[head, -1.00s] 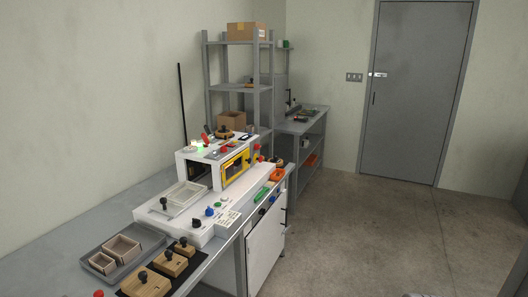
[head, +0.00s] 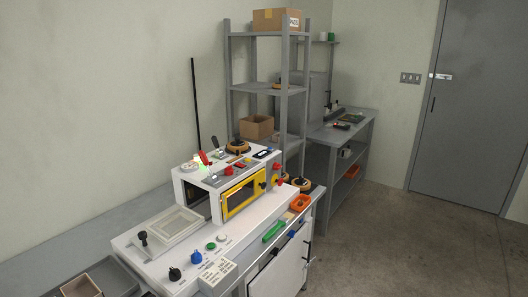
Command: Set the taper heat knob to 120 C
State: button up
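A white machine (head: 140,262) stands on the bench, with a boxy housing (head: 182,190) at its back. Its front panel carries a black knob (head: 174,274), a blue knob (head: 196,257), a green button (head: 211,246) and a white button (head: 222,238). Another black knob (head: 263,185) is on the housing's end beside the yellow-framed window (head: 243,196). The labels are too small to read, so I cannot tell which knob is the taper heat knob or its setting. My gripper is not in view.
Grey shelves (head: 262,90) and a side bench (head: 345,128) stand behind. The floor (head: 400,240) at right is clear.

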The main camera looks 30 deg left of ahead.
aim_at(229, 170)
jog(key=u, duration=0.15)
jog(key=i, duration=1.45)
jog(key=u, duration=0.95)
jog(key=i, duration=0.9)
jog(key=u, duration=0.95)
